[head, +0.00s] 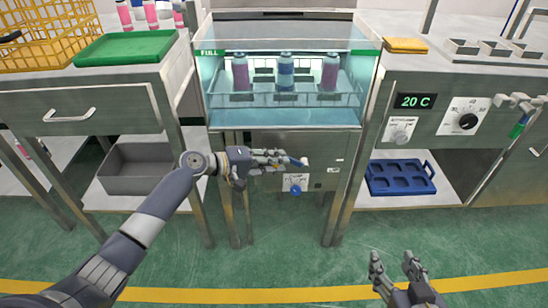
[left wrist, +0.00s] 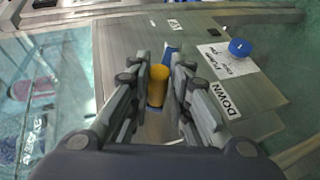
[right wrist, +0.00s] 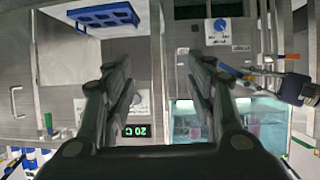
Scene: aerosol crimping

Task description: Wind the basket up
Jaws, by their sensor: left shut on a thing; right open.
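The wire basket (head: 347,99) sits in the glass-fronted bath (head: 285,116) and holds two pink cans and a blue can upright. I cannot tell how deep the cans sit in the water. My left gripper (head: 284,158) is at the front panel below the bath. In the left wrist view it is shut on an orange crank grip (left wrist: 158,86), with a blue piece just beyond it. The fingers hide part of the crank. A DOWN label (left wrist: 224,101) is beside the fingers. My right gripper (head: 394,262) is open and empty, low in front of the right bench.
A blue knob (head: 295,190) sticks out just below my left gripper. The right bench carries a 20 C display (head: 415,101) and a black dial, with a blue tray (head: 401,177) on its shelf. A grey bin (head: 140,168) is under the left bench. The floor in front is clear.

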